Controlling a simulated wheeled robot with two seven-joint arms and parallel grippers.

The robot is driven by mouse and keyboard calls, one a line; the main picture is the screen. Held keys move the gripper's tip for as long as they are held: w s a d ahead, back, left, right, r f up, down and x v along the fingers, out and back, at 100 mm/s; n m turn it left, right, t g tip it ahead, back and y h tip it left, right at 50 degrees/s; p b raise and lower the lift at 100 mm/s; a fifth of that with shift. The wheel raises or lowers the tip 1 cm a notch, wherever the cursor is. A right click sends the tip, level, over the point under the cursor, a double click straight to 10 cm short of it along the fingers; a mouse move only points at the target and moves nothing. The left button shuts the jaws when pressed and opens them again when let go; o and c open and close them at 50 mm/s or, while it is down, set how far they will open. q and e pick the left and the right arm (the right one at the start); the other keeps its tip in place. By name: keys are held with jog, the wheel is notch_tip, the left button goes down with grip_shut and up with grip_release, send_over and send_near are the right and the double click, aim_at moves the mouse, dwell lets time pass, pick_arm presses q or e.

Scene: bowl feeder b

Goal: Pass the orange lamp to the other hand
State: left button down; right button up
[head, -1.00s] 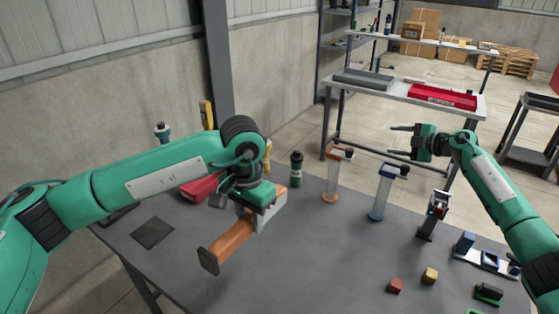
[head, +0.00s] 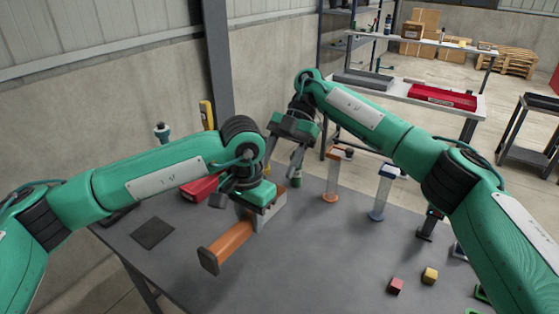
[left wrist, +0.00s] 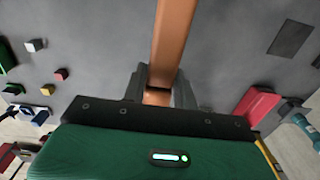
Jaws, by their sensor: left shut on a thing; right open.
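The orange lamp (head: 231,243) is a long orange bar with a dark end cap, held above the grey table in the head view. My left gripper (head: 258,213) is shut on it near its far end. The left wrist view shows the orange bar (left wrist: 172,45) running up between the two dark fingers (left wrist: 157,92). My right gripper (head: 283,151) is open and empty, above and a little to the right of my left gripper, pointing down. It is apart from the lamp. The lamp's far end is partly hidden by my left gripper.
A red box (head: 199,188) lies behind my left arm. An orange-topped tube stand (head: 333,175) and a blue-topped one (head: 381,193) stand to the right. A red cube (head: 395,286) and a yellow cube (head: 430,275) lie at front right. The table's middle is clear (head: 310,250).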

jog(key=x, duration=1.2)
jog(key=shift+s+d, duration=0.1)
jog(key=shift+s, duration=0.15)
jog(key=c, duration=1.1)
pick_arm(q)
jog(key=c, duration=1.1)
grip_release()
pick_arm(e)
jog(key=shift+r, duration=0.1)
jog(key=shift+c, duration=0.2)
pick_arm(q)
jog(key=shift+o, duration=0.4)
jog(key=shift+w+a, duration=0.15)
pick_arm(e)
jog(key=shift+s, duration=0.1)
